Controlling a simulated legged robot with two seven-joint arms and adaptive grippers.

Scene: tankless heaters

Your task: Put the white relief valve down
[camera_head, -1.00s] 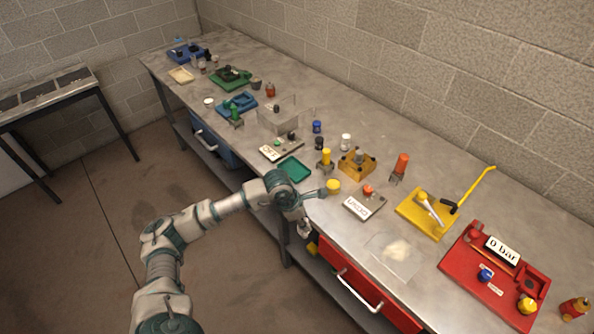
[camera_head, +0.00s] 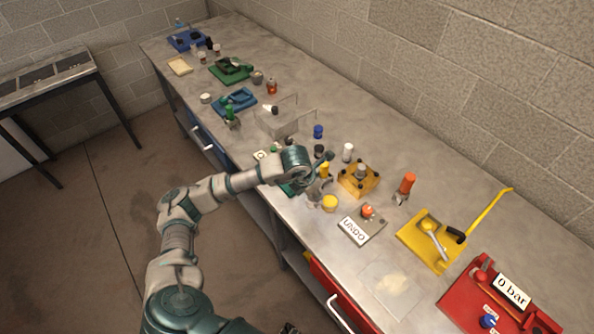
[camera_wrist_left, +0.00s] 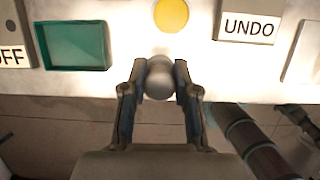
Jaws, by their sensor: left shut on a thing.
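My left gripper (camera_wrist_left: 159,82) is shut on a pale round thing, the white relief valve (camera_wrist_left: 159,77), which sits between its two fingertips. In the head view the gripper (camera_head: 314,194) hangs over the front part of the bench, beside a yellow round cap (camera_head: 330,202). In the wrist view the valve is at the bench's front edge, just below the yellow cap (camera_wrist_left: 171,14). I cannot tell whether the valve touches the bench. A dark part at the bottom of the head view may be my right gripper (camera_head: 290,328); its fingers are not clear.
A green tray (camera_wrist_left: 74,46) lies left of the gripper and an UNDO block (camera_wrist_left: 248,27) right of it. An orange-topped valve (camera_head: 407,184), a wooden block (camera_head: 358,179) and a yellow tray (camera_head: 412,238) stand farther right. Bare bench (camera_head: 320,238) lies in front of the UNDO block.

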